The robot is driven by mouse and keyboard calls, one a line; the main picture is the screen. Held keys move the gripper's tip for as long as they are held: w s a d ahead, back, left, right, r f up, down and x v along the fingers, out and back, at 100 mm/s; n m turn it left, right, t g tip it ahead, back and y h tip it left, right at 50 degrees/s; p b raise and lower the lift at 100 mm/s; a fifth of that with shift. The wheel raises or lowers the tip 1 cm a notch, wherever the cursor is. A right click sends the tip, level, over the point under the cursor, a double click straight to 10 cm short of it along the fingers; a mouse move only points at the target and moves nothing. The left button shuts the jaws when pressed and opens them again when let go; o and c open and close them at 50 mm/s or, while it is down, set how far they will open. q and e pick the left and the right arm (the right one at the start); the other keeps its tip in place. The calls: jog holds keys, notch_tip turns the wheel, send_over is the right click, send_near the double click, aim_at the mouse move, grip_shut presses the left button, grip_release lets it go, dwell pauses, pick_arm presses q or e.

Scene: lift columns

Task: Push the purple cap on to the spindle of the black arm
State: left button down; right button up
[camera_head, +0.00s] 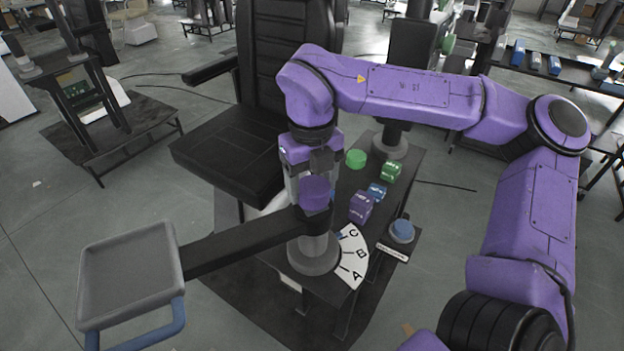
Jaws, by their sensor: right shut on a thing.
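The purple cap (314,194) is upright between the fingers of my right gripper (314,182), which is shut on it and points down. The cap sits right above the hub end of the black arm (240,246), over the grey column (314,251). The spindle is hidden behind or under the cap, and I cannot tell whether the cap touches it. The black arm reaches left to a grey tray (128,272) with a blue handle. My left gripper is not in view.
A green cap (356,158) and green, blue and purple (361,208) boxes lie on the dark table behind. A black chair (235,150) stands behind left.

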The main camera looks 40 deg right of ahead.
jog(key=shift+f, duration=0.45)
dwell(0.3)
jog(key=shift+f, duration=0.1)
dwell(0.8)
jog(key=o, duration=1.1)
jog(key=shift+o, duration=0.5)
jog(key=shift+r, duration=0.2)
jog(key=shift+r+p, duration=0.85)
jog(key=shift+r, duration=0.05)
jog(key=shift+r, duration=0.15)
notch_tip(320, 180, up, 5)
jog(key=p, duration=0.4)
jog(key=shift+f, duration=0.2)
